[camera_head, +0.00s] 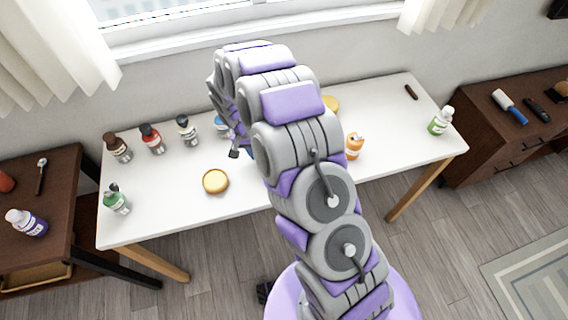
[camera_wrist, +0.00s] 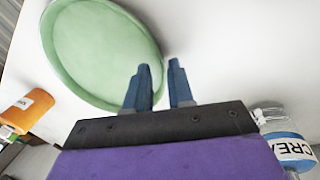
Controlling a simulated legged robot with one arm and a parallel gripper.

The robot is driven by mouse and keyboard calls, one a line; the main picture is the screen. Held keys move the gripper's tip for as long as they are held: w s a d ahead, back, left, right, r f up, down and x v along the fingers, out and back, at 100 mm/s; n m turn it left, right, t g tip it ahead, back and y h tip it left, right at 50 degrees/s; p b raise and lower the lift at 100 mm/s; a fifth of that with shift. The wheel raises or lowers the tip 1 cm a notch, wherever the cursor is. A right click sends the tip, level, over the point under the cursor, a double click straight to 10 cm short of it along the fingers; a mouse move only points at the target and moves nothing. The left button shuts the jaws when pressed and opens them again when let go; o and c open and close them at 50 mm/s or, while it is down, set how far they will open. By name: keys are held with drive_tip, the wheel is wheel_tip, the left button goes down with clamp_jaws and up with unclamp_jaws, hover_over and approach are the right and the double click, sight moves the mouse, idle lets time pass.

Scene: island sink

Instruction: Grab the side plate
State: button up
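The side plate is a round pale green plate (camera_wrist: 100,45) with a raised rim, at the upper left of the wrist view. My gripper (camera_wrist: 160,65) is open, with its two blue-grey fingers apart and nothing seen held between them. The left finger overlaps the plate's right rim in the picture, and the right finger lies just outside the rim over white tabletop. I cannot tell whether a finger touches the plate. In the head view my arm hides the plate and most of the gripper.
The orange bottle also shows in the wrist view (camera_wrist: 25,108). A blue-labelled bottle (camera_wrist: 290,148) stands right of my gripper. The table's right part is fairly clear.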

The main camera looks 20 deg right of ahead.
drive_tip(key=shift+x, duration=0.8)
drive_tip(key=shift+a, duration=0.15)
clamp_jaws()
idle(0.6)
